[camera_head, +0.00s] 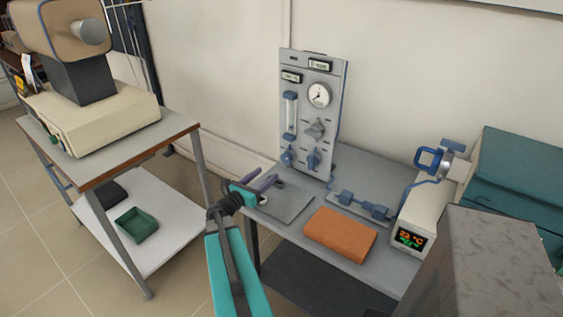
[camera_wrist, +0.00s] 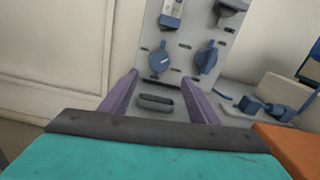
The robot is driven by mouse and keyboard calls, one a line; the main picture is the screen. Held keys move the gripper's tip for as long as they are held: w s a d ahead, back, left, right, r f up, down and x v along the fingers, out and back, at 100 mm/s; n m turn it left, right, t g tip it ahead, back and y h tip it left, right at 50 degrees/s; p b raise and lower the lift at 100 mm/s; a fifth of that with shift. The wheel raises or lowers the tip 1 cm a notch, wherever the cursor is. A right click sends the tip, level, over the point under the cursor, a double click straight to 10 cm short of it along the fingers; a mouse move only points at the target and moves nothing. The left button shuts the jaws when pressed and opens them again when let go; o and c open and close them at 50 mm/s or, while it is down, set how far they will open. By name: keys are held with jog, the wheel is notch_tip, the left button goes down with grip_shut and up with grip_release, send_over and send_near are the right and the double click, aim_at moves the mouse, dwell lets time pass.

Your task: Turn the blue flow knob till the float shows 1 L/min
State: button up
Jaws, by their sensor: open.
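A grey panel (camera_head: 326,80) stands upright against the wall. A clear flow tube (camera_head: 290,114) with blue end blocks is on its left side; its float is too small to read. A round blue knob (camera_head: 288,157) sits below the tube. In the wrist view this knob (camera_wrist: 159,60) has a pale mark and lies ahead between the finger lines. A second blue knob (camera_head: 313,160), with a bar handle in the wrist view (camera_wrist: 207,58), is to its right. My gripper (camera_head: 264,181) is open and empty, in front of and below the panel's lower left, apart from the knobs.
The bench holds a grey plate (camera_head: 286,208), an orange block (camera_head: 340,235), blue fittings (camera_head: 365,206) and a cream unit with a lit display (camera_head: 411,238) at right. A pressure gauge (camera_head: 319,94) and grey valve (camera_head: 315,129) are on the panel. Another table (camera_head: 180,127) stands left.

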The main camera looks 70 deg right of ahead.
aim_at(285, 159)
jog(key=shift+p+x, duration=1.45)
jog(key=shift+x, duration=4.35)
jog(key=c, duration=1)
